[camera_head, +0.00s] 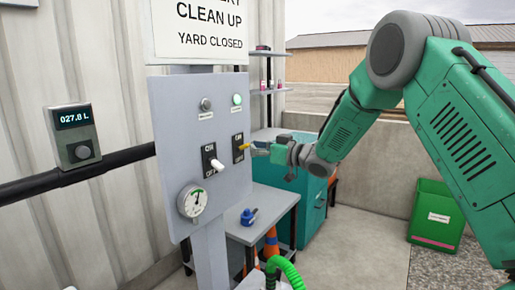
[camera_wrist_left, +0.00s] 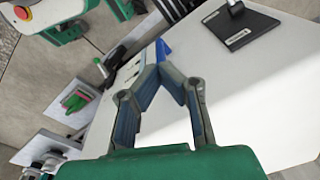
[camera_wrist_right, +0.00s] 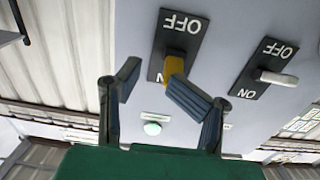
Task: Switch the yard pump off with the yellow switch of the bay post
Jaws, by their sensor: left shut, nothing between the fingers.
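The grey bay post panel (camera_head: 180,110) carries a yellow switch (camera_head: 243,147) and, beside it, a white switch (camera_head: 217,163). In the right wrist view the yellow switch (camera_wrist_right: 175,68) stands on a black plate marked OFF and ON, its lever covering part of ON. My right gripper (camera_head: 262,149) is at the yellow switch. Its fingers (camera_wrist_right: 154,80) are apart, with the lever between the tips and close to the right-hand finger; I cannot tell whether they touch. A green lamp (camera_head: 237,99) is lit above. My left gripper (camera_wrist_left: 164,70) is shut and empty above a white surface.
A display box (camera_head: 73,137) reading 027.8 L is on a black pipe at the left. A small table (camera_head: 262,213) with a blue item stands behind the post. A green bin (camera_head: 433,212) is at the right.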

